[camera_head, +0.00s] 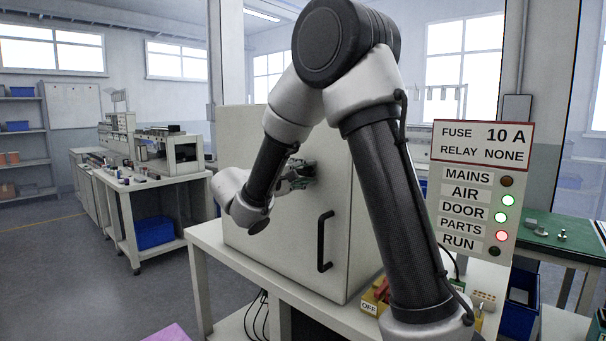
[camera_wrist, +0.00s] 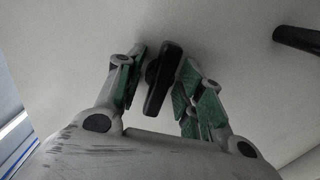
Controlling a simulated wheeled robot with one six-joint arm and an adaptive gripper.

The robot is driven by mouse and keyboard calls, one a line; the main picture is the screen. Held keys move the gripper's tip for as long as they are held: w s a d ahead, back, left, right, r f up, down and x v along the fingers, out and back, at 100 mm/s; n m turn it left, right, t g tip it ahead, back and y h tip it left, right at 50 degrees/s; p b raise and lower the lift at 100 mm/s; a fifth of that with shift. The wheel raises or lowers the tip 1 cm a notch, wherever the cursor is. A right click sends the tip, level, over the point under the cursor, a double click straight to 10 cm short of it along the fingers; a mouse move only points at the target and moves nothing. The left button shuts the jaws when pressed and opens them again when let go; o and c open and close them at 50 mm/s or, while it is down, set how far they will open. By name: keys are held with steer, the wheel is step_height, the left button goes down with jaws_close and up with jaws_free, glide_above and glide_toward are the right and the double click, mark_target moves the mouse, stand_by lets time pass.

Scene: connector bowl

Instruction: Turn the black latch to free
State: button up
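The black latch (camera_wrist: 162,80) is on the pale cabinet door, in the wrist view. It is a long lever, slightly tilted, its upper end leaning right. My gripper (camera_wrist: 164,62) is open, with one green-padded finger on each side of the latch. A gap shows beside the latch's lower part; near the fingertips I cannot tell whether the fingers touch it. In the head view my gripper (camera_head: 299,173) is close to the door face of the cabinet (camera_head: 290,245), and the latch is not clearly visible there.
A black bar handle (camera_head: 325,241) is lower right on the door; it also shows in the wrist view (camera_wrist: 297,39). A sign panel (camera_head: 474,215) shows AIR and DOOR lamps green, PARTS red.

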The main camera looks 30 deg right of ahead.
steer(key=c, duration=0.8)
steer(key=shift+n, duration=0.3)
steer(key=n, duration=0.8)
steer(key=shift+n, duration=0.4)
steer(key=n, duration=0.4)
steer(key=shift+n, duration=2.2)
